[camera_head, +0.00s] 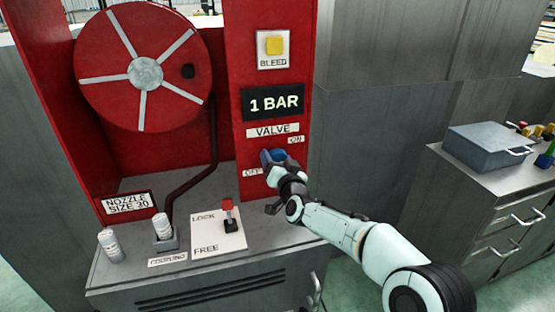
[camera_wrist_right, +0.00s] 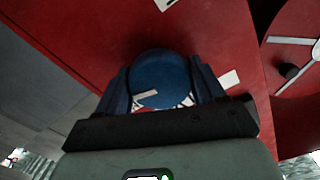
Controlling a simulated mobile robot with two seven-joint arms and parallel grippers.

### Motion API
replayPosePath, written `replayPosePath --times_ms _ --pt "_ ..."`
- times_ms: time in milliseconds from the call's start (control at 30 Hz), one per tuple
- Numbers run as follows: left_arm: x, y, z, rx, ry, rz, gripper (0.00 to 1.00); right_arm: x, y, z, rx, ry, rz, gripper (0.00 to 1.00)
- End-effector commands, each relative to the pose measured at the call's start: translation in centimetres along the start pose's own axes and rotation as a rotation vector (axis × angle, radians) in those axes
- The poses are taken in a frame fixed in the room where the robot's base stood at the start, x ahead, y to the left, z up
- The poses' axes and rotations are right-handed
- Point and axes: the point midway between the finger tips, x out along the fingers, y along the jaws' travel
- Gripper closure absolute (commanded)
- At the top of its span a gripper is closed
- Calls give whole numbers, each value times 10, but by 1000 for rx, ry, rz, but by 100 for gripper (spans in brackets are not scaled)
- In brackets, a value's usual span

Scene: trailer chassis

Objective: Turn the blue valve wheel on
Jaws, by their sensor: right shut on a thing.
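The blue valve wheel (camera_head: 278,155) sits on the red panel under the VALVE label, between the OFF and ON labels. My right gripper (camera_head: 272,160) is at the wheel and hides part of it. In the right wrist view the blue wheel (camera_wrist_right: 160,78) lies between the two fingers of my right gripper (camera_wrist_right: 162,88), which are shut on its sides. A pale mark shows on the wheel's face. My left gripper is not in view.
A red hose reel (camera_head: 145,45) is at the left. Below it, a grey counter (camera_head: 130,265) carries a lever (camera_head: 228,212) on a LOCK/FREE plate and white-topped fittings (camera_head: 162,226). A yellow BLEED button (camera_head: 274,45) and a 1 BAR display (camera_head: 273,102) are above the valve. A grey box (camera_head: 490,148) stands right.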

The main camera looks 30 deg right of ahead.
Motion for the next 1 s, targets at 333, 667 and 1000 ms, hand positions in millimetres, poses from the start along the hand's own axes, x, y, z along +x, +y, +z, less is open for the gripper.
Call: replayPosePath --times_ms 333,667,1000 --pt "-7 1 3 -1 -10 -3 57 0 -2 -1 -312 2 -2 62" --pt "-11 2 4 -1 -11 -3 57 0 -1 -1 -506 2 -2 62" --pt "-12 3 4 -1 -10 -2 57 0 0 0 -577 0 0 62"
